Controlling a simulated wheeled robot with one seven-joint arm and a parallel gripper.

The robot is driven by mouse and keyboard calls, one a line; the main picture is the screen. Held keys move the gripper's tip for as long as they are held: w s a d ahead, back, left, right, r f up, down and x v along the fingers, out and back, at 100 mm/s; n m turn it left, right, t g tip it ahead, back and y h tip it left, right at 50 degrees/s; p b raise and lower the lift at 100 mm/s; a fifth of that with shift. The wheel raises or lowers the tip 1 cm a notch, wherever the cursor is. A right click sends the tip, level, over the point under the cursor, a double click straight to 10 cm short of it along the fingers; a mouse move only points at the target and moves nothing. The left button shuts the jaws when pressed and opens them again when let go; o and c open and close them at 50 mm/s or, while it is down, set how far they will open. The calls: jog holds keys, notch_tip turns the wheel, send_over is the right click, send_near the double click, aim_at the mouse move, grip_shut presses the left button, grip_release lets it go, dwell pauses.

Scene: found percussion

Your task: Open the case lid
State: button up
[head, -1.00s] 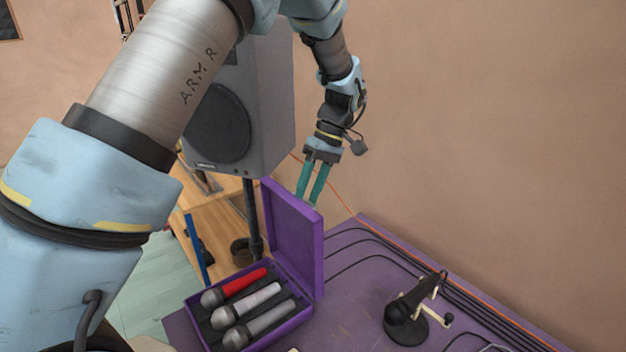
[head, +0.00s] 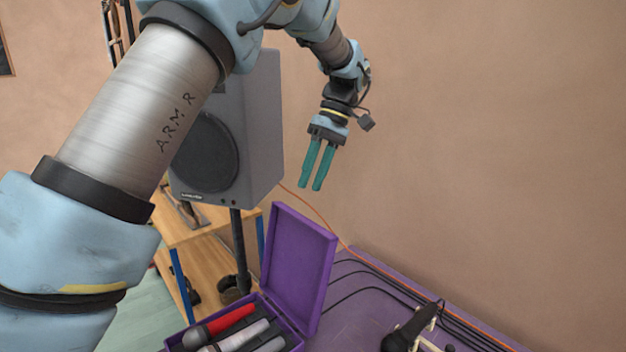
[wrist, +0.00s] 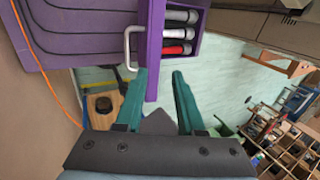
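The purple case (head: 296,332) is open on the table. Its lid (head: 301,265) stands up from the hinge side and leans back a little to the right. Inside lie a red-handled microphone (head: 232,318) and two grey ones, cut off by the bottom edge. The wrist view shows the lid (wrist: 154,60) nearly edge-on, with a pale handle (wrist: 130,48) at its left and the microphones to its right. My gripper (head: 310,188) is above the lid, apart from it.
A grey speaker (head: 235,140) on a pole stands behind and left of the case. A microphone on a stand (head: 408,328) and black cables lie right of the lid on the purple table (head: 345,325). An orange cable runs along the wall. The air around my gripper is clear.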

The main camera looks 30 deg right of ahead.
jog(key=shift+f+m+h+b, duration=0.3)
jog(key=shift+f+m+b, duration=0.1)
jog(key=shift+m+b, duration=0.15)
jog(key=shift+c, duration=1.4)
jog(key=shift+w+d+f+m+h+b, duration=0.1)
jog(key=shift+f+m+h+b, duration=0.35)
jog(key=shift+m, duration=0.3)
jog(key=shift+c, duration=0.9)
jog(key=shift+d+f+m+h+b, duration=0.15)
jog(key=shift+m+h+b, duration=0.1)
jog(key=shift+m+b, duration=0.45)
grip_shut()
jog(key=w+d+f+m+t+h+b, duration=0.1)
jog(key=d+f+m+h+b, duration=0.15)
jog(key=f+m, duration=0.4)
jog(key=d+f+m+h+b, duration=0.25)
jog(key=f+m, duration=0.25)
jog(key=m, duration=0.3)
jog(key=shift+h, duration=0.4)
jog(key=shift+s+a+r+p, duration=0.1)
jog(key=shift+a+r+p, duration=0.2)
jog(key=shift+a, duration=0.4)
jog(key=shift+s+a+r+p, duration=0.15)
jog(key=shift+a+r, duration=0.2)
jog(key=shift+a, duration=0.3)
jog(key=shift+s+a+r+p, duration=0.1)
jog(key=shift+a+r+p, duration=0.2)
jog(key=shift+a, duration=0.4)
